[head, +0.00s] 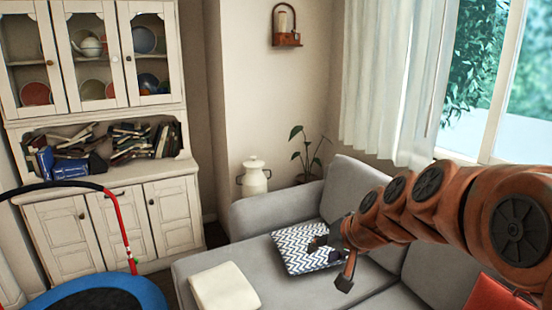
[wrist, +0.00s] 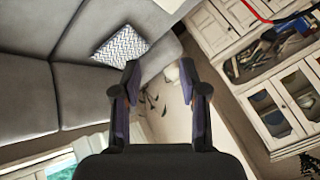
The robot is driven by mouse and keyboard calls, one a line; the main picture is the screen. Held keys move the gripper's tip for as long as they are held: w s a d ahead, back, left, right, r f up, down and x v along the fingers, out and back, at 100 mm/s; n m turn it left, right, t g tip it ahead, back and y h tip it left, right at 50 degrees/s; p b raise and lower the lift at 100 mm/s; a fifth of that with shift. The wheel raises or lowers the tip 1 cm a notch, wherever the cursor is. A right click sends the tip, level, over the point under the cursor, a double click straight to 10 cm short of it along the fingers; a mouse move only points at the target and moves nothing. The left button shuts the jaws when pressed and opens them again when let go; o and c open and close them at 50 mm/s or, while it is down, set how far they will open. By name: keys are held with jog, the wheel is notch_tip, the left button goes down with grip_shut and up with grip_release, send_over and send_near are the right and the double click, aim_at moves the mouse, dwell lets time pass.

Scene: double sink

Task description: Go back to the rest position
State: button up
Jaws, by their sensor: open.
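My gripper (head: 333,262) is at the end of my orange arm, in the air in front of the grey sofa in the head view. In the wrist view my gripper (wrist: 160,80) shows its two dark fingers spread apart with nothing between them. It is open and empty. No double sink shows in either view.
A grey sofa (head: 205,270) holds a zigzag-patterned cushion (head: 290,255) and a cream folded cloth or cushion (head: 224,288). A white cabinet (head: 115,225) stands at the left, with a blue-rimmed trampoline (head: 145,290) before it. A white jug (head: 254,178) and a plant (head: 305,150) stand behind the sofa.

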jog(key=s+d+f+g+h, duration=0.1)
jog(key=s+d+f+g, duration=0.1)
jog(key=s, duration=0.9)
jog(key=s+d+f+n+g+h, duration=0.1)
jog(key=s+d+f+g, duration=0.2)
jog(key=s, duration=0.8)
jog(key=s+d+f+n+g+h, duration=0.1)
jog(key=s+f, duration=0.4)
jog(key=s, duration=0.6)
jog(key=d+g+h, duration=0.1)
jog(key=g, duration=0.1)
jog(key=shift+d+g, duration=0.3)
jog(key=shift+d, duration=0.1)
